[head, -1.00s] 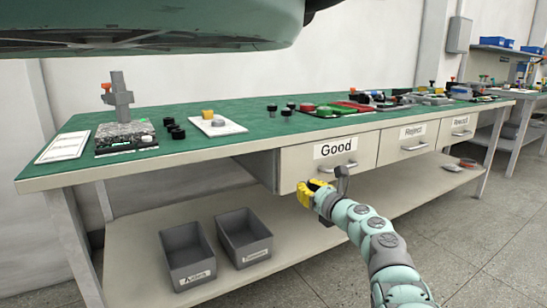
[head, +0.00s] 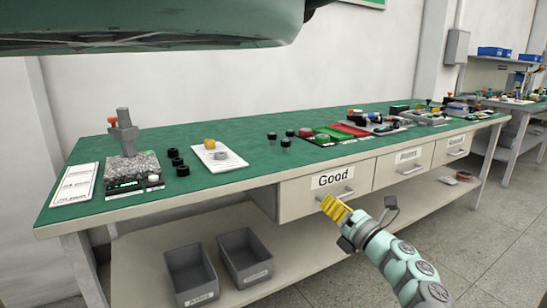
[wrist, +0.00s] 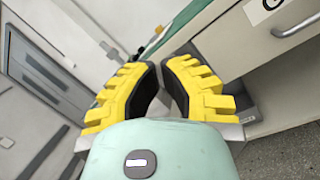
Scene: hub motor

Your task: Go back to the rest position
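My gripper (head: 335,209) has yellow fingers and is in front of the workbench, just below the handle of the drawer labelled Good (head: 325,190). In the wrist view my gripper (wrist: 161,88) shows its two yellow fingers with black pads, a gap between them and nothing held. The Good drawer looks shut. Its handle shows at the upper right of the wrist view (wrist: 300,24).
The green-topped workbench (head: 240,155) carries a test stand (head: 124,135), a white tray (head: 222,163) and several small parts. Two grey bins (head: 190,270) stand on the lower shelf. The floor (head: 490,245) at the right is clear.

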